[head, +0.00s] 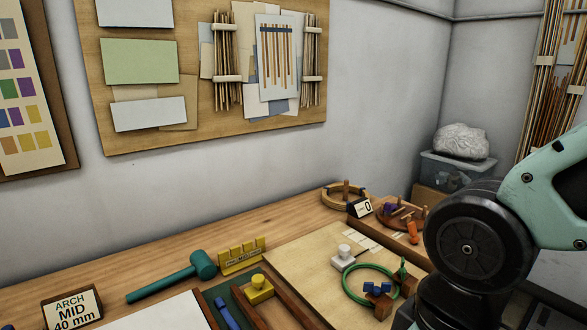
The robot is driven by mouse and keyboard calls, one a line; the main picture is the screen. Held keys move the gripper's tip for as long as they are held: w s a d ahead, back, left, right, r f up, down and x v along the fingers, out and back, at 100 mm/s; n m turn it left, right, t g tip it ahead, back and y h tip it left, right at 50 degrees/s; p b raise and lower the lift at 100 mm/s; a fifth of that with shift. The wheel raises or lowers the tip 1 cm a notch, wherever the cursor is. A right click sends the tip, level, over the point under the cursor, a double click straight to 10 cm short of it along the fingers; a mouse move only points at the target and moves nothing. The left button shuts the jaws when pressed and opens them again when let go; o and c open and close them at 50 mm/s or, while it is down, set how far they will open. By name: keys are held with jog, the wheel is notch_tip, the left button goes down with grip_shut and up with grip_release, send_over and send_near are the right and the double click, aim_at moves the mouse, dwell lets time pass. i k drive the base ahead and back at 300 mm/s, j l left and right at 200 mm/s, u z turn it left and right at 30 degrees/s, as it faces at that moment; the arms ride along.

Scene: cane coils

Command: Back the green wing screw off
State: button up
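A small green upright piece (403,269), which looks like the green wing screw, stands at the right edge of a green ring (350,272) on the pale work board (310,275). It is too small to tell its thread or how far in it sits. A dark blue piece (378,288) lies inside the ring. A brown wooden piece (386,304) stands at the ring's front right. My arm covers the area just right of these. My gripper is not in view.
A white knobbed piece (343,258) stands behind the ring. A tray with a yellow block (259,289), a teal mallet (172,278) and a yellow rack (242,255) lie left. A wooden tray (385,222) with an orange piece (412,232) stands behind.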

aim_at(402, 270)
jog(key=z, duration=0.2)
jog(key=i+l+z, duration=0.1)
jog(key=i+z, duration=0.25)
jog(key=i, duration=0.6)
